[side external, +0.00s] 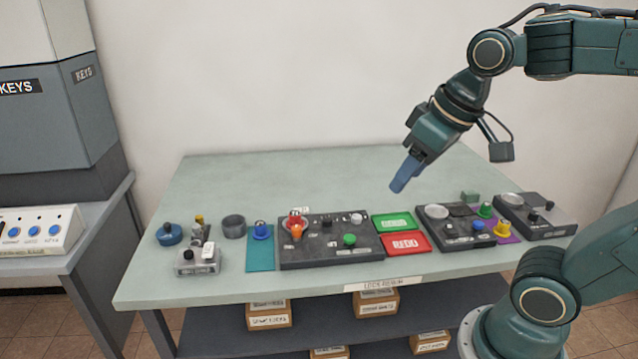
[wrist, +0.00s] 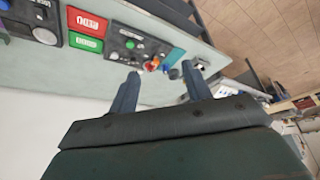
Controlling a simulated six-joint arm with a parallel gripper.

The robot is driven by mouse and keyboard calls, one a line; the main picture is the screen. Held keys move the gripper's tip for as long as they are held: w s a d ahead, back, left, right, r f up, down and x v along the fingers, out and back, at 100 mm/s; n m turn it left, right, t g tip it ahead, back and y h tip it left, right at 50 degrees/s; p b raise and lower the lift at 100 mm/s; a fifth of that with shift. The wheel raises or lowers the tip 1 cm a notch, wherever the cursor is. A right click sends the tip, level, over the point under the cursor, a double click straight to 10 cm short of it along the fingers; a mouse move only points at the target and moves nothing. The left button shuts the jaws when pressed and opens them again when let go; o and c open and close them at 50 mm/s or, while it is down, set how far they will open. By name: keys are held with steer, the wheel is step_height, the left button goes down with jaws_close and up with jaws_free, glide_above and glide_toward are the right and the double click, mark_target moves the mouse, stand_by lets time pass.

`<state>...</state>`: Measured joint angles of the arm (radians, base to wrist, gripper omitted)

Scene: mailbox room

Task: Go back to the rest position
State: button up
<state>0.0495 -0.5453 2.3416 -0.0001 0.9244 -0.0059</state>
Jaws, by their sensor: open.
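My gripper (side external: 400,184) is in the air above the back part of the lock bench, to the right of the middle in the side view. It points down and to the left, and nothing is between its fingers. In the wrist view my gripper (wrist: 160,90) shows two blue fingers spread apart. The bench (side external: 220,185) lies below it, and the fingers touch nothing. A dark panel (side external: 322,250) with a red-orange piece (side external: 296,224) and a green knob (side external: 349,240) stands on the bench, below and left of my gripper.
A green plate (side external: 393,222) and a red REDO plate (side external: 405,243) lie beside the panel. Two more dark panels (side external: 453,240) (side external: 538,228) stand at the right. A blue round piece (side external: 169,236) and a grey cup (side external: 233,227) are at the left. The bench's back is clear.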

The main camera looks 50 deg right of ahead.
steer(key=shift+t, duration=0.4)
steer(key=s, duration=0.1)
steer(key=s+f, duration=0.1)
steer(key=s, duration=0.1)
steer(key=s+a+f, duration=0.1)
steer(key=s, duration=0.1)
stand_by(0.8)
